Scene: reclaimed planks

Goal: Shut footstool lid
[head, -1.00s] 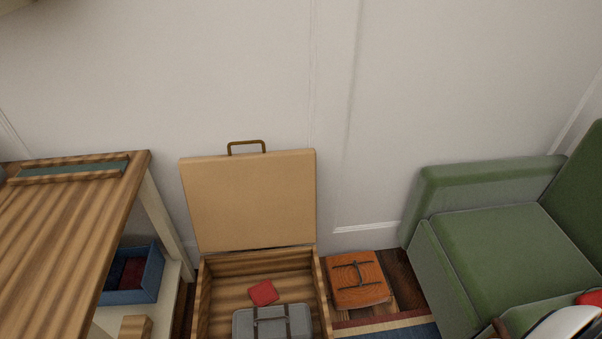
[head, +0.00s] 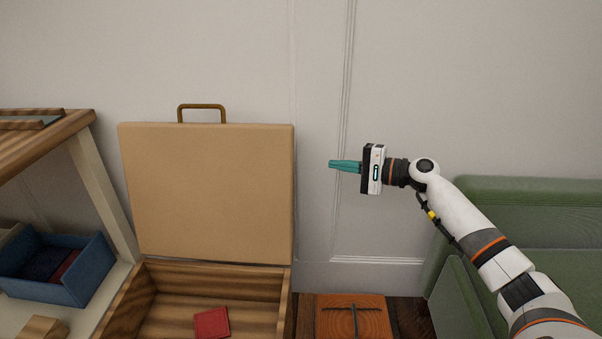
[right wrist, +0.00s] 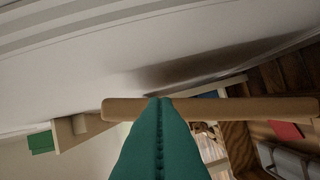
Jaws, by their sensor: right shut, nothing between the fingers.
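The footstool is open. Its tan lid (head: 206,195) stands upright at the back of the wooden box (head: 150,285), with a brass-coloured handle (head: 201,107) on its top edge. My right gripper (head: 331,164) is shut and empty, with teal fingers pointing left, to the right of the lid and apart from it in the head view. In the right wrist view, the shut fingers (right wrist: 160,101) reach toward the lid's long edge (right wrist: 245,108), seen nearly edge-on; I cannot tell the gap. My left gripper is not in view.
A red item (head: 211,323) lies inside the box; a grey case (right wrist: 285,158) shows there in the right wrist view. An orange block-like object (head: 352,316) sits right of the box. A table with a blue bin (head: 75,277) stands left, a green sofa (head: 535,205) right.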

